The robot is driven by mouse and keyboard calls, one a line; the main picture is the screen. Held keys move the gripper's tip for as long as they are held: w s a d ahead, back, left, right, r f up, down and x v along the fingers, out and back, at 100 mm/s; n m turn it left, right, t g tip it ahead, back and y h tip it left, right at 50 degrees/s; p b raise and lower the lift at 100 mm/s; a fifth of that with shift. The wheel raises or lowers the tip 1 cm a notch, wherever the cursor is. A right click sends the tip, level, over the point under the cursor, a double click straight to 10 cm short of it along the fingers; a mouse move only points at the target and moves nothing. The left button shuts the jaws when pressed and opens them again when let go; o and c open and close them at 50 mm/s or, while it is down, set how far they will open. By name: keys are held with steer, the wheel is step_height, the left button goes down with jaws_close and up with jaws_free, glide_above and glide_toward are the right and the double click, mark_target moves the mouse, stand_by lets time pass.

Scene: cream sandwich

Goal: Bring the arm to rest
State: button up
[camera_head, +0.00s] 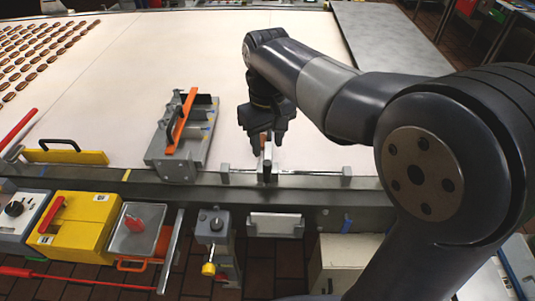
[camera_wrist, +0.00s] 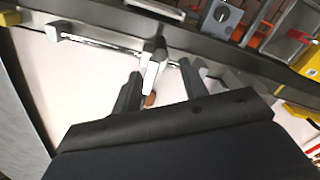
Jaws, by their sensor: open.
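My arm reaches from the right over the belt's front edge in the head view, with my gripper (camera_head: 263,138) pointing down. The jaws are open. In the wrist view, my gripper (camera_wrist: 160,76) has a finger on each side of a light grey upright lever (camera_wrist: 154,66). A small brown piece (camera_wrist: 150,100) shows between the fingers. In the head view, the lever (camera_head: 267,162) stands on a thin rail right by the fingertips. I cannot tell whether the fingers touch it.
A grey slotted fixture with an orange bar (camera_head: 176,125) stands left of my gripper. Brown sandwich biscuits (camera_head: 35,55) lie in rows on the white belt (camera_head: 150,60) at the far left. The belt's middle is clear.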

mark_target(268, 169)
steer(key=shift+r, duration=0.55)
steer(key=shift+f, duration=0.1)
step_height(268, 169, down, 11)
steer(key=shift+r, duration=0.1)
steer(key=shift+d+r, duration=0.1)
steer(key=shift+d, duration=0.35)
steer(key=shift+s, duration=0.1)
